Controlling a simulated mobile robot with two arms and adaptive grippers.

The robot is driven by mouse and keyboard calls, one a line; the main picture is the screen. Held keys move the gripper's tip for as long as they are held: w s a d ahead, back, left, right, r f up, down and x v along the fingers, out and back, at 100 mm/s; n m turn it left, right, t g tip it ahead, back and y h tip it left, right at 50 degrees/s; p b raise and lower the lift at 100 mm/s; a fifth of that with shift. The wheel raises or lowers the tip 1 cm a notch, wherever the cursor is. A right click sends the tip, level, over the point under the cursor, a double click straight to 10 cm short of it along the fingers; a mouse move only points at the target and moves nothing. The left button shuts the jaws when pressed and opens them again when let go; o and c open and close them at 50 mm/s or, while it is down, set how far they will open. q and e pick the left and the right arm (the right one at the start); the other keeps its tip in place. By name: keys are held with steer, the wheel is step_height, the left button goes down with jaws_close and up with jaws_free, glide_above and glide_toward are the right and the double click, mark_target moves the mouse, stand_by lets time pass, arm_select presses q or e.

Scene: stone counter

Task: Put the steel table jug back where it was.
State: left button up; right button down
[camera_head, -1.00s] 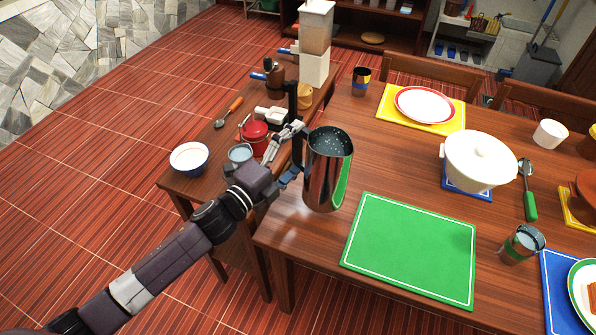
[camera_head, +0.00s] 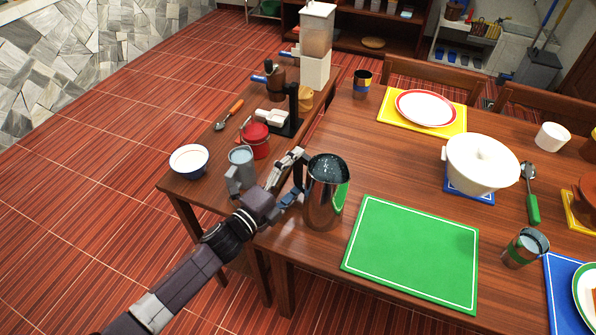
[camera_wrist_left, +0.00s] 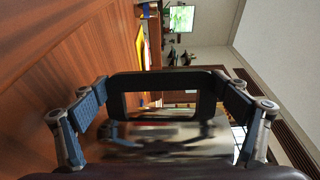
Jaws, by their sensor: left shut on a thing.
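The steel table jug (camera_head: 322,198) is upright at the left edge of the dining table (camera_head: 410,165), left of the green placemat (camera_head: 410,250). Its base is at or just above the tabletop; I cannot tell whether it touches. My left gripper (camera_head: 293,180) is shut on the jug's handle, at the jug's left side. In the left wrist view the dark looped handle (camera_wrist_left: 165,76) lies between the fingers, with the shiny jug body (camera_wrist_left: 165,132) below it. My right gripper is not in view.
A side table (camera_head: 208,196) adjoins on the left, with a blue-rimmed bowl (camera_head: 189,161), a glass (camera_head: 241,156) and a red canister (camera_head: 256,140). A white pot (camera_head: 480,160), a plate (camera_head: 426,107) and a metal cup (camera_head: 525,247) stand on the dining table.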

arm_select(q)
steer(key=shift+r, duration=0.1)
steer(key=o, duration=1.8)
steer(key=shift+f, duration=0.25)
steer(key=shift+o, duration=0.2)
steer(key=shift+r, duration=0.2)
steer(key=b+v, duration=0.1)
steer(key=v, duration=1.1)
